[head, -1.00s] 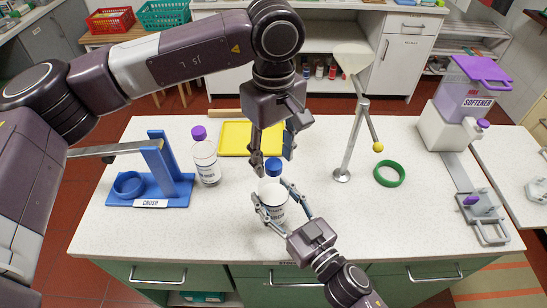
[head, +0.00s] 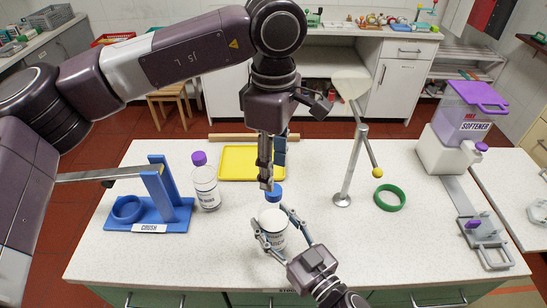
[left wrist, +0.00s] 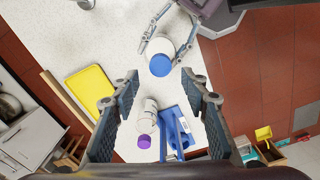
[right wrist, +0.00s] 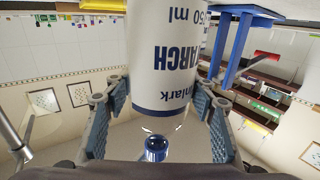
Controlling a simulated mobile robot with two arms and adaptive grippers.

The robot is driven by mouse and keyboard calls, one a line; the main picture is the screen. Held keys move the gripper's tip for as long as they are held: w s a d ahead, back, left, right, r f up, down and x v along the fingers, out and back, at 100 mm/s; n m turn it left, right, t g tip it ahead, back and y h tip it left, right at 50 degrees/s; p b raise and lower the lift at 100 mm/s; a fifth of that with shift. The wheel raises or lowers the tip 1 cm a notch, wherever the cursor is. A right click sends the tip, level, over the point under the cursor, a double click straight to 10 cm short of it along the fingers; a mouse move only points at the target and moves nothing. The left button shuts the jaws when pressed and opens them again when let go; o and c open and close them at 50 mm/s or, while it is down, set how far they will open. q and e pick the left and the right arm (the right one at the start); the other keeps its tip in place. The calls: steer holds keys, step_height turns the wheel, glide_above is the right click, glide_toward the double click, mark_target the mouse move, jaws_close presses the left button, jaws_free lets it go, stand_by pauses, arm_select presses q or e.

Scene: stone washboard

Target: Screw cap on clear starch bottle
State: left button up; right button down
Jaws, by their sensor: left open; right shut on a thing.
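The starch bottle (head: 272,232) has a white body with a dark-lettered label. It stands upright near the table's front, and its label shows upside down in the right wrist view (right wrist: 172,60). My right gripper (head: 270,240) is shut around its body. A blue cap (head: 274,192) sits at its neck; it also shows in the left wrist view (left wrist: 160,65) and the right wrist view (right wrist: 156,143). I cannot tell how tight the cap is. My left gripper (head: 267,180) hangs just above and beside the cap, seen nearly edge-on. Its fingers are open and empty in the left wrist view.
A clear bottle with a purple cap (head: 206,186) stands left of the starch bottle, beside a blue stand (head: 160,190). A yellow tray (head: 235,163) lies behind. A metal post (head: 349,165) and green ring (head: 390,197) are to the right, with the softener dispenser (head: 450,150) beyond.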

arm_select(q)
steer(key=n, duration=0.2)
steer(key=r+n, duration=0.1)
steer(key=n, duration=0.2)
steer(key=shift+r, duration=0.15)
steer(key=n, duration=0.3)
steer(key=shift+r+n, duration=0.35)
steer(key=shift+n, duration=0.05)
steer(key=shift+f, duration=4.05)
steer(key=shift+c, duration=0.6)
jaws_close()
steer(key=shift+o, duration=1.1)
jaws_free()
